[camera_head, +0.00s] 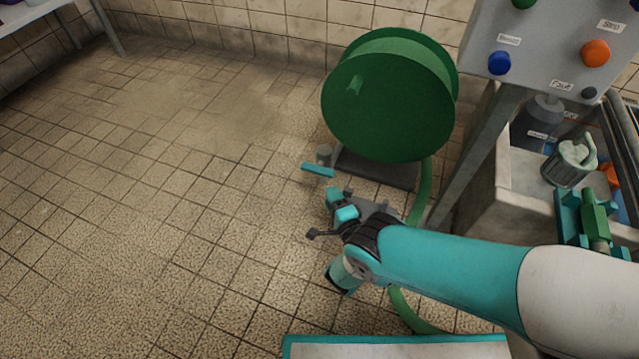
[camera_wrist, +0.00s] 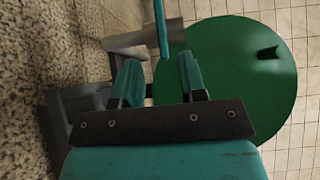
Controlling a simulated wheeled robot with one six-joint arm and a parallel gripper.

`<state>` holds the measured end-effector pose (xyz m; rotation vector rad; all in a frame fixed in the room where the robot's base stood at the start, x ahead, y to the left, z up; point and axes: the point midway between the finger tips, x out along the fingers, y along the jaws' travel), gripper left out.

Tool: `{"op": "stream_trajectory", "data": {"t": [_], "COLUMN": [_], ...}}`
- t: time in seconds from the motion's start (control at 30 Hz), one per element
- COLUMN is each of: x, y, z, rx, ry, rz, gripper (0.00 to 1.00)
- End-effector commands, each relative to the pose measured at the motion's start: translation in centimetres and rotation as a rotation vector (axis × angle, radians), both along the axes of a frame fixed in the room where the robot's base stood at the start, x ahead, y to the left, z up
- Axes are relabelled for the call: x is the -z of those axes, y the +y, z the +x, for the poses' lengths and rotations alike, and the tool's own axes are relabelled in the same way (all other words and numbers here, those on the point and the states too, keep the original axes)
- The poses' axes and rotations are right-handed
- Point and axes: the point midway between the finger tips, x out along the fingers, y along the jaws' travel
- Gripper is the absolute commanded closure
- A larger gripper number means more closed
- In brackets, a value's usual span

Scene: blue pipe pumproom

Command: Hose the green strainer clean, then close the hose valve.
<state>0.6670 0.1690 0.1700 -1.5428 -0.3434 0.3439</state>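A hose valve (camera_head: 324,155) stands low beside the hose reel, a grey body with a teal lever (camera_head: 318,170). In the wrist view the lever (camera_wrist: 161,30) points up the picture, just beyond the gap between my fingers, beside the grey valve body (camera_wrist: 150,37). My gripper (camera_head: 339,204) is open and empty near the lever, its fingers (camera_wrist: 160,78) apart. I see no contact with the lever. A green part in a teal holder (camera_head: 597,215) is at the right edge; I cannot tell whether it is the strainer. No water spray shows.
The green hose reel (camera_head: 388,108) stands behind the valve, its hose (camera_head: 420,190) running down behind my arm. At right are a sink (camera_head: 525,195) with a grey cup (camera_head: 567,168) and a button panel (camera_head: 545,45). The tiled floor at left is clear.

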Motion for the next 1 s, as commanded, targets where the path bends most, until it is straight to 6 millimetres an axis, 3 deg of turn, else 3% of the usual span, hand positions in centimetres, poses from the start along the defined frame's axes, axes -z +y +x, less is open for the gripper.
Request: {"op": "stream_trajectory", "data": {"t": [0.2, 0.5, 1.0], "x": [0.6, 0.4, -0.1], "y": [1.7, 3.3, 3.8], "z": [3.7, 7.3, 8.2], "rx": [0.002, 0.003, 0.001], "ry": [-0.003, -0.001, 0.0], "rz": [0.004, 0.002, -0.001], "gripper": [0.62, 0.62, 0.64]}}
